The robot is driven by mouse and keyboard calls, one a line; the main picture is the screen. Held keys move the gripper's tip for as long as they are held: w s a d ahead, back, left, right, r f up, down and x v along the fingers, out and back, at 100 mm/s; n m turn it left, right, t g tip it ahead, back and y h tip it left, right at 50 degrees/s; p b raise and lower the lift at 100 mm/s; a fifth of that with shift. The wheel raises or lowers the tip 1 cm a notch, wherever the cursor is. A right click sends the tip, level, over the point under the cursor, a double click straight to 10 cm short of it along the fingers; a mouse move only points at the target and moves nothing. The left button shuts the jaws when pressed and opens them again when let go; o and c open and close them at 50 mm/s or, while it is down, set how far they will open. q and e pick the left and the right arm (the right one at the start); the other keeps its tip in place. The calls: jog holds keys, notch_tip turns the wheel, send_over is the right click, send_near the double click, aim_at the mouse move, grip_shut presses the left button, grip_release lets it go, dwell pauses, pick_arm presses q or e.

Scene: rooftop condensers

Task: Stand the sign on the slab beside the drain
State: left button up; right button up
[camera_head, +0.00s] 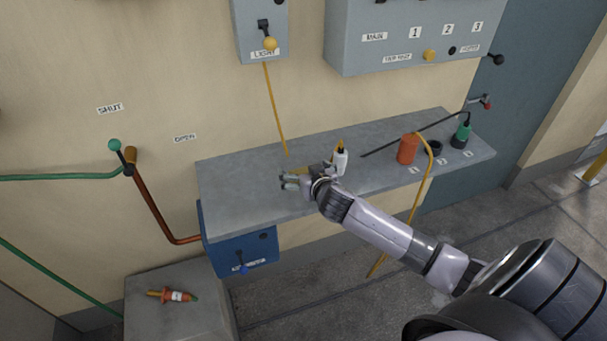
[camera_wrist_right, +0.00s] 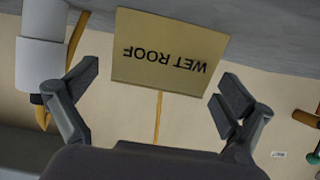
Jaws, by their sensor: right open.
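The sign (camera_wrist_right: 168,50) is a yellowish plate lettered WET ROOF. It shows inverted in the right wrist view, between the spread fingers, against the grey ledge. In the head view a thin yellowish edge, likely the sign (camera_head: 303,170), shows beside my right gripper (camera_head: 289,180) above the ledge (camera_head: 235,185). My right gripper, also in the wrist view (camera_wrist_right: 163,88), is open, with gaps on both sides of the sign. Whether the sign touches the ledge is unclear. I cannot make out a drain. My left gripper is not in view.
A white bottle (camera_head: 340,160) stands close to the right gripper. An orange canister (camera_head: 407,149), a dark ring (camera_head: 435,148) and a green-topped bottle (camera_head: 462,132) are farther right. A blue box (camera_head: 240,250) hangs below. A grey block (camera_head: 150,325) bears an orange-and-white item (camera_head: 175,296).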

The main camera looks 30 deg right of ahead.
jog(key=shift+w, duration=0.2)
jog(key=shift+s, duration=0.1)
jog(key=shift+c, duration=0.3)
jog(key=c, duration=1.2)
